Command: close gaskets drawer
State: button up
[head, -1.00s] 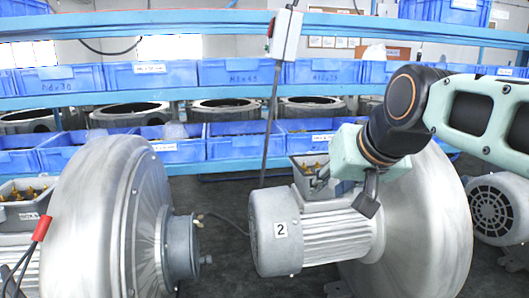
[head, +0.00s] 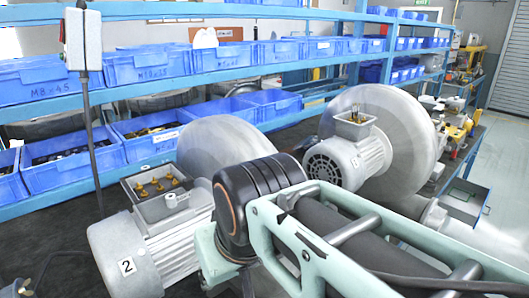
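A grey-green open-topped drawer (head: 466,204) sticks out at the far right of the head view, low beside the bench end. It looks pulled out. Any label on it is too small to read, so I cannot tell whether it is the gaskets drawer. My gripper (head: 212,262) shows only as part of its pale green body at the lower middle, in front of the motor marked 2. Its fingers are hidden or below the picture edge. The gripper is far to the left of the drawer and not touching it.
The blower with motor 2 (head: 140,255) stands close at left, another blower (head: 385,135) at right of centre. Blue bins (head: 70,160) fill the racks behind. A grey control box (head: 82,40) hangs on a pole. Open floor (head: 505,165) lies at far right.

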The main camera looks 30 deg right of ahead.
aim_at(464, 198)
jog(key=k, duration=0.6)
jog(key=z, duration=1.2)
jog(key=l+z, duration=0.2)
jog(key=z, duration=0.25)
jog(key=i+l+z, duration=0.15)
jog(key=z, duration=0.35)
jog(key=i+l, duration=1)
